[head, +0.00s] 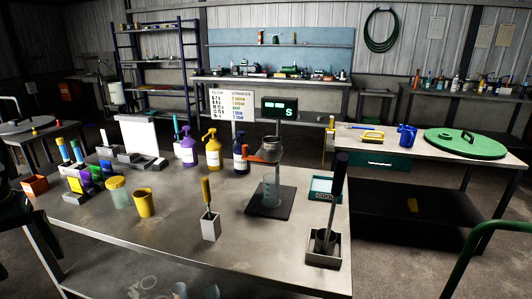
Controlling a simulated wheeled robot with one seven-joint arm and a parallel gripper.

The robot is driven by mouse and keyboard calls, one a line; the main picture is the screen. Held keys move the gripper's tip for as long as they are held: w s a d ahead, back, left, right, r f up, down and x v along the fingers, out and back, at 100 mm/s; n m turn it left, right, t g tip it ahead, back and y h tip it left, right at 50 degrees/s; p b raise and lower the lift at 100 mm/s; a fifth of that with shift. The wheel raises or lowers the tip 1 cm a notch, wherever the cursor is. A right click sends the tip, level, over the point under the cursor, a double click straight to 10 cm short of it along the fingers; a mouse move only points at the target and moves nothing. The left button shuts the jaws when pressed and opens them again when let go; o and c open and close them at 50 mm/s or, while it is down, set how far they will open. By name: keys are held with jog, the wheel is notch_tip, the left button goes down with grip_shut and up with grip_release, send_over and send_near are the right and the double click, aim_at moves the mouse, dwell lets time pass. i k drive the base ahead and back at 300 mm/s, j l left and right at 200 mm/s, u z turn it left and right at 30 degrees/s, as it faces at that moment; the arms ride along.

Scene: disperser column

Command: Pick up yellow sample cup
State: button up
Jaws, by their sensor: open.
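The yellow sample cup (144,204) stands upright on the grey metal table (150,243), left of the middle in the head view. Its top is open and nothing touches it. My gripper does not show in this view.
Colored bottles, purple (188,152) and yellow (212,151), stand behind. A grey holder with a yellow-handled tool (211,226) and a disperser stand (270,198) are to the right. An orange box (35,184) is at left. The table in front of the cup is clear.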

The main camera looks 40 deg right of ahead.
aim_at(143, 198)
jog(key=j+z, duration=0.1)
jog(key=z, duration=0.5)
jog(key=i+j+z, duration=0.1)
jog(key=j+z, duration=0.15)
jog(key=i+j+z, duration=0.1)
jog(key=j+z, duration=0.2)
jog(key=j, duration=0.2)
jog(key=j+z, duration=0.25)
jog(key=i+j, duration=0.1)
jog(key=j, duration=0.3)
jog(key=i+j, duration=0.15)
jog(key=j, duration=0.2)
jog(key=i+j+z, duration=0.1)
jog(key=j, duration=0.3)
jog(key=i+j, duration=0.1)
jog(key=j, duration=0.25)
jog(key=i+j, duration=0.1)
jog(key=j, duration=0.3)
jog(key=i+z, duration=0.05)
